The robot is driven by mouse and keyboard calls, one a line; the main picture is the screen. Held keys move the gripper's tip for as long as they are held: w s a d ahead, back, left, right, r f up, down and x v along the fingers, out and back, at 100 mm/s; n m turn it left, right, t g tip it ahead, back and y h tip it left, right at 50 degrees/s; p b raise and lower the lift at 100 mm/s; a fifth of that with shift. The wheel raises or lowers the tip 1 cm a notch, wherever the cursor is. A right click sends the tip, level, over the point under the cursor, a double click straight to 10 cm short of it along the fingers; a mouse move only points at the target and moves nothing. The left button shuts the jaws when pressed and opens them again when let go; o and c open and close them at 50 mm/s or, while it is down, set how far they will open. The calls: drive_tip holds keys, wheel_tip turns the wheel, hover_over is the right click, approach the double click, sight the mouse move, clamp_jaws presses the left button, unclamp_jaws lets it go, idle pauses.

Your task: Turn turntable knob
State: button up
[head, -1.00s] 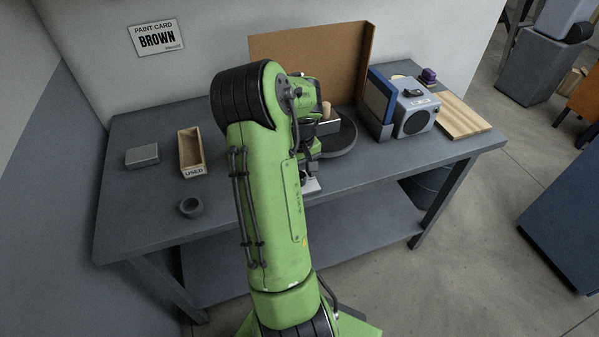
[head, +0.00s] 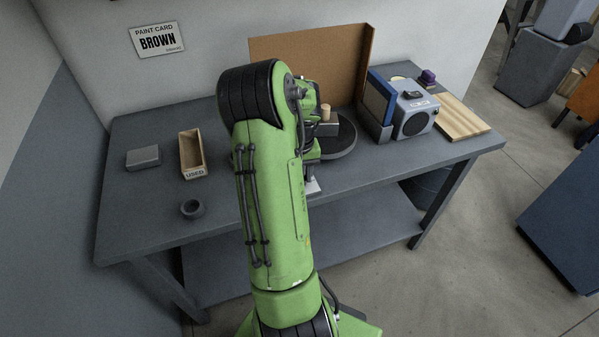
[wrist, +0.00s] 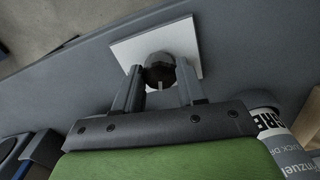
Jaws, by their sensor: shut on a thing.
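The turntable knob (wrist: 159,68) is a dark round knob with a light mark on its near side. It stands on a pale square plate (wrist: 188,35) near the table edge in the wrist view. My gripper (wrist: 160,80) is shut on the knob, one finger on each side. In the head view my green arm hides the knob and gripper; a bit of the pale plate (head: 313,187) shows beside the arm. The dark round turntable (head: 341,140) is partly hidden behind my arm, with a grey block (head: 327,129) and a tan cylinder (head: 325,112) on it.
A brown board (head: 310,60) stands behind the turntable. A blue panel (head: 379,97) and a grey speaker-like box (head: 415,117) stand to the right. A wooden bin marked USED (head: 193,173), a grey block (head: 143,157) and a dark ring (head: 192,208) lie to the left.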

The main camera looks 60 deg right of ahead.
drive_tip(key=m, duration=0.3)
drive_tip(key=shift+r+m+p, duration=0.1)
drive_tip(key=shift+m+p, duration=0.25)
drive_tip(key=shift+m, duration=0.05)
drive_tip(key=m, duration=0.3)
drive_tip(key=shift+m, duration=0.3)
drive_tip(key=m, duration=0.3)
drive_tip(key=shift+m+p, duration=0.3)
drive_tip(key=shift+p, duration=0.1)
drive_tip(key=shift+m, duration=1.7)
drive_tip(key=o, duration=1.1)
wheel_tip(320, 180, up, 16)
drive_tip(key=p, duration=0.3)
drive_tip(key=shift+p, duration=0.4)
